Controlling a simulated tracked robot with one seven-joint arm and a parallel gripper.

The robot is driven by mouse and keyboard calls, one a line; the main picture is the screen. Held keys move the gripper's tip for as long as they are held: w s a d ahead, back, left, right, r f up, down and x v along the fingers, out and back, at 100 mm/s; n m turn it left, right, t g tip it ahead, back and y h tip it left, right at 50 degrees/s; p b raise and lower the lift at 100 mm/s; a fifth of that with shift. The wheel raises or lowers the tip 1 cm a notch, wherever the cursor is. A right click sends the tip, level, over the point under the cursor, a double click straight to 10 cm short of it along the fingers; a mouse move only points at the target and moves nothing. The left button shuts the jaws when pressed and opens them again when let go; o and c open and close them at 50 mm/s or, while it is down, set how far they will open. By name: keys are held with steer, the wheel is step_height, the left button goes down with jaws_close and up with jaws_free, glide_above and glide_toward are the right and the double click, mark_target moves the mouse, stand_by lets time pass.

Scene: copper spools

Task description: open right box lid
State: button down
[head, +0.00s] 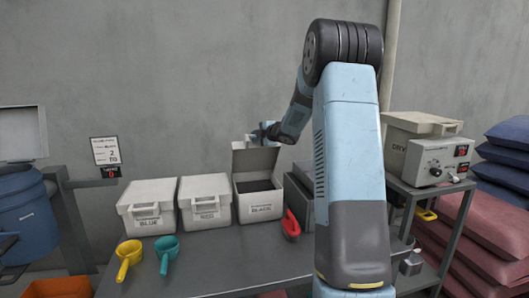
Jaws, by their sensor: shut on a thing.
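The right box (260,202), labelled what looks like BLACK, stands on the grey table in the head view. Its lid (250,160) is raised and stands about upright at the back edge, so the dark inside shows. My gripper (262,137) is at the top edge of this lid, shut on it. The fingers are small in the picture and their exact hold is hard to make out. My arm reaches in from the right, over the table.
Two closed white boxes, BLUE (148,206) and RED (206,201), stand left of the open box. A yellow scoop (127,256), a teal scoop (168,250) and a red-handled tool (290,225) lie in front. A device (428,158) stands right. The front table middle is clear.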

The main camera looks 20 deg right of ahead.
steer(key=w+d+r+g, duration=0.1)
steer(key=w+r, duration=0.3)
steer(key=w, duration=0.7)
steer(key=shift+w+d, duration=0.2)
steer(key=shift+d, duration=0.25)
steer(key=c, duration=1.1)
jaws_free()
steer(key=shift+d+r, duration=0.1)
steer(key=v, duration=1.3)
steer(key=shift+s+d+r, duration=0.15)
steer(key=shift+s+r, duration=0.1)
steer(key=shift+r, duration=0.05)
